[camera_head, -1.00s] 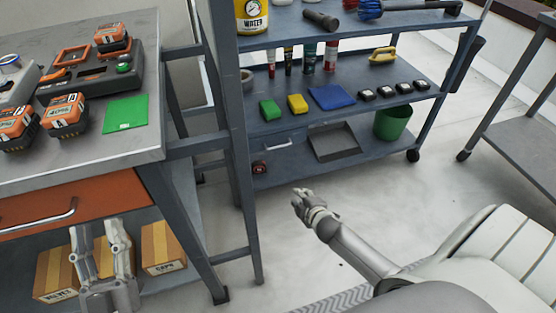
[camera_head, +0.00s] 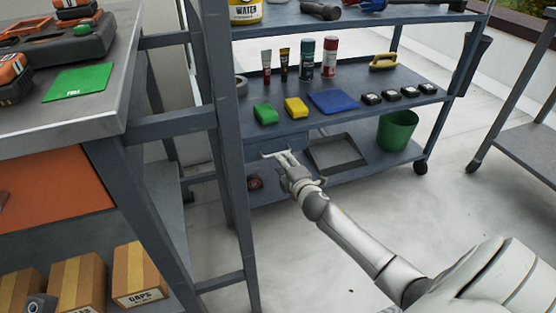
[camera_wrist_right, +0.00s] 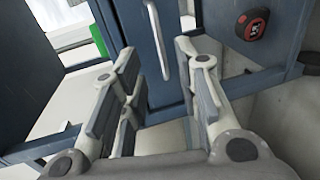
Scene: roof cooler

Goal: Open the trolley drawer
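The trolley (camera_head: 395,97) is a blue-grey shelf unit in the middle of the head view. Its drawer has a pale bar handle (camera_head: 272,154) below the middle shelf. In the right wrist view the drawer front (camera_wrist_right: 165,88) is a narrow blue panel with the handle (camera_wrist_right: 157,38) on it. My right gripper (camera_head: 284,160) is at the handle. In the wrist view my right gripper (camera_wrist_right: 160,65) is open, fingers apart, with the handle in line with the gap. I cannot tell whether they touch. Only a small grey part, probably my left gripper, shows at the bottom left edge.
A workbench (camera_head: 105,118) with an orange drawer (camera_head: 55,190) and cardboard boxes (camera_head: 140,272) below stands at the left. A red tape measure (camera_head: 255,183), a dustpan (camera_head: 337,153) and a green bucket (camera_head: 397,131) are on the trolley's bottom shelf. Open floor lies in front of it.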

